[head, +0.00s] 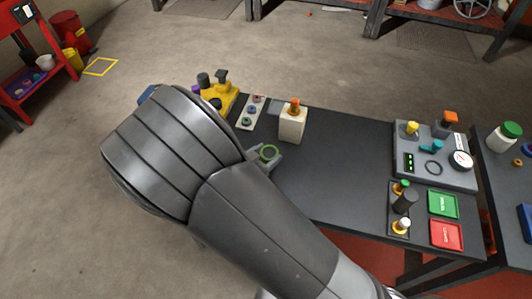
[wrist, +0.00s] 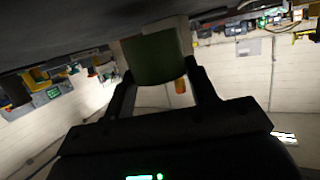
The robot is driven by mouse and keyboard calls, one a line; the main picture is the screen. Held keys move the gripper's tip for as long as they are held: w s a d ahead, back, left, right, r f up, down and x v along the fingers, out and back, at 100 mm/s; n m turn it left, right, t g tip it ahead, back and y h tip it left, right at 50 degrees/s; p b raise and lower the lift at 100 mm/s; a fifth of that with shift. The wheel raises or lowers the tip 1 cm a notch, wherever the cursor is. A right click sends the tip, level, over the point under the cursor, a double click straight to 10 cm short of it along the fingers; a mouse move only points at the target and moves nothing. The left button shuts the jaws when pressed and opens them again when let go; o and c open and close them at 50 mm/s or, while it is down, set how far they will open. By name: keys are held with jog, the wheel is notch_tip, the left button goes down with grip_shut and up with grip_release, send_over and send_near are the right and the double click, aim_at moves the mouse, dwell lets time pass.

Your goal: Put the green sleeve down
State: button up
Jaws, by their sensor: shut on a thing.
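The green sleeve (wrist: 155,58) is held between the two dark fingers of my gripper (wrist: 160,76) in the wrist view, which looks upside down. My arm hides most of the gripper there. I cannot tell whether the sleeve touches the tabletop. A cream block (head: 292,125) with an orange-topped peg (head: 295,105) stands just beyond the sleeve; the peg also shows in the wrist view (wrist: 181,86).
A pale strip with coloured rings (head: 250,112) and a yellow fixture (head: 220,92) stand at the table's left end. A grey panel (head: 435,165), a dark peg tray (head: 400,222), a green tray (head: 443,204) and a red tray (head: 446,235) are at right. The middle tabletop is clear.

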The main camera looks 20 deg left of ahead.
jog(key=shift+f, duration=0.2)
jog(key=o, duration=1.2)
jog(key=shift+s+d+f, duration=0.1)
jog(key=shift+r, duration=0.45)
jog(key=v, duration=1.2)
jog(key=shift+r, duration=0.25)
jog(key=shift+w, duration=0.25)
